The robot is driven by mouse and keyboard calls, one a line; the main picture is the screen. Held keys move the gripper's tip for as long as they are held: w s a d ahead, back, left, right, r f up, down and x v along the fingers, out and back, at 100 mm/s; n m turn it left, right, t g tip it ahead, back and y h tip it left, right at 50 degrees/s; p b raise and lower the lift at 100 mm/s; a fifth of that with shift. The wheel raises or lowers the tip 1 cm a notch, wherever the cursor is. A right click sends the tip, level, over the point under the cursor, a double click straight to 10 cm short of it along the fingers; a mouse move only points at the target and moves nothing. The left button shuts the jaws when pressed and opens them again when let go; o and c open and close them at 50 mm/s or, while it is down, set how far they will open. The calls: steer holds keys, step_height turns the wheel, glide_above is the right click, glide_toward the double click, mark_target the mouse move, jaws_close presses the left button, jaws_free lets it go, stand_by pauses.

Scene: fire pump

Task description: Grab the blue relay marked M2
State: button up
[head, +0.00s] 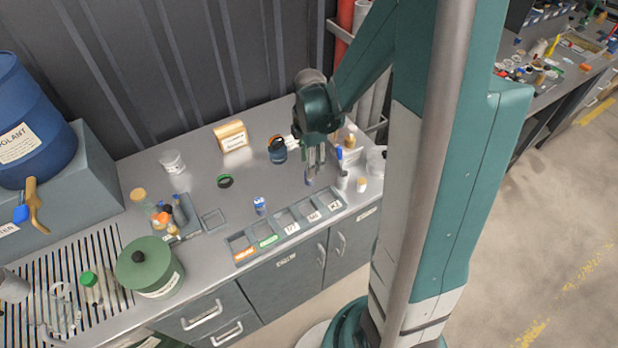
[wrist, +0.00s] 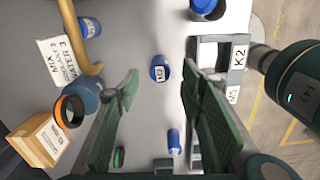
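A small blue relay (wrist: 159,67) with a white label stands on the grey counter, seen between my gripper's fingers in the wrist view; the label's letters are too small to read surely as M2. In the head view, a blue piece (head: 309,181) shows just under the fingertips. My gripper (wrist: 161,82) is open and empty, pointing down; it also shows in the head view (head: 315,162). A second blue relay (wrist: 173,141) with a white label stands apart, nearer the bottom of the wrist view; it shows in the head view (head: 260,205) behind the compartment tray.
A grey tray (head: 279,217) with several labelled compartments lies along the counter's front edge; one label reads K2 (wrist: 239,55).

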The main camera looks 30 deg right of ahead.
steer(key=shift+f, duration=0.15)
steer(key=shift+a+f, duration=0.1)
steer(key=shift+f, duration=2.35)
steer(key=shift+c, duration=0.3)
steer(key=c, duration=0.9)
